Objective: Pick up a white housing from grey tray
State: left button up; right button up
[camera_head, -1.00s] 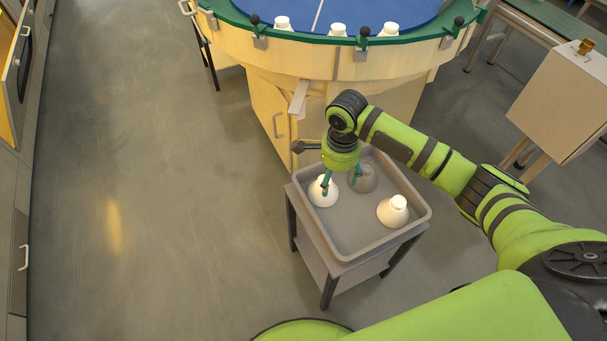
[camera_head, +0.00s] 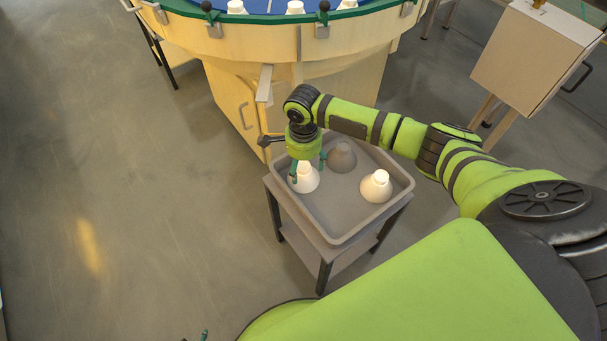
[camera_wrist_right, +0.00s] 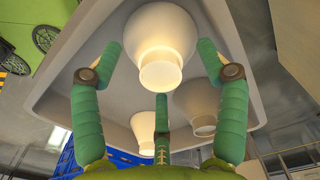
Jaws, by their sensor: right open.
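The grey tray (camera_head: 335,238) holds three flared housings with narrow necks. A white housing (camera_head: 306,181) stands at its left, a darker grey one (camera_head: 342,158) at the back, and another white one (camera_head: 376,187) at the right. My right gripper (camera_head: 308,167) is open over the left white housing, its fingers spread around the neck. In the right wrist view this housing (camera_wrist_right: 160,40) is between the open fingers, with a gap on either side. A small green tip at the bottom edge seems to be my left gripper (camera_head: 204,335); its jaws cannot be made out.
The tray sits on a small dark-legged stand. Behind it is a round wooden table (camera_head: 280,48) with a green rim and several white housings on its blue top. A wooden box (camera_head: 535,55) stands at the right. The floor at the left is clear.

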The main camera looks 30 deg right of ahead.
jog(key=shift+c, duration=0.4)
jog(key=c, duration=1.3)
jog(key=shift+c, duration=0.2)
